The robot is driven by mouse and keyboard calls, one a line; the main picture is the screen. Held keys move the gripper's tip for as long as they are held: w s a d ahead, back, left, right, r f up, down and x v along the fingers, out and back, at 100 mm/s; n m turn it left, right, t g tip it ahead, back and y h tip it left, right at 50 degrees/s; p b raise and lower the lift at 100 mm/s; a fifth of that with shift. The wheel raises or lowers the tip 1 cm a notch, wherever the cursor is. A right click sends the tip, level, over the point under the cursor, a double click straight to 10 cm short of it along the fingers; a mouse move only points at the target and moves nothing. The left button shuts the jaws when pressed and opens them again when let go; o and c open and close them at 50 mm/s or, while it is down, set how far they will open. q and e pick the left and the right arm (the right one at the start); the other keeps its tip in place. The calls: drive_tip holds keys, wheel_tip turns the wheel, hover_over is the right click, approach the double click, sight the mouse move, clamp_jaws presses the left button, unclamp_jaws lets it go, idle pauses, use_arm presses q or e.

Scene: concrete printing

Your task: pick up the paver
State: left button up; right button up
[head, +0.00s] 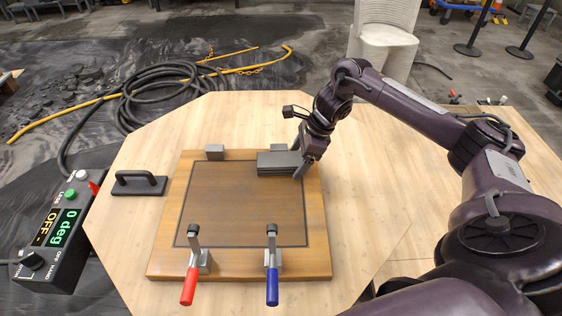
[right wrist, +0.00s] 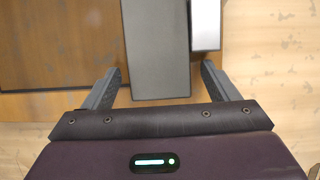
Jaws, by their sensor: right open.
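The paver (head: 278,163) is a dark grey flat slab at the back right of the wooden board (head: 165,262). My right gripper (head: 303,165) is open at the paver's right end, low over the board. In the right wrist view the paver (right wrist: 155,45) runs up from between the two spread fingers of my right gripper (right wrist: 159,88). A gap shows between each finger and the paver's sides; I cannot tell the exact height. My left gripper is not in view.
A light metal block (right wrist: 206,25) stands close beside the paver. A small grey block (head: 215,152) sits on the board's back edge. Red-handled (head: 190,287) and blue-handled (head: 272,287) clamps stand at the front. A black-handled float (head: 138,184) and a control box (head: 58,235) are left.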

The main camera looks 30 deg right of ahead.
drive_tip(key=shift+f, duration=0.2)
drive_tip(key=c, duration=1.4)
drive_tip(key=shift+w+r, duration=0.1)
drive_tip(key=shift+r, duration=0.05)
drive_tip(key=shift+c, duration=0.5)
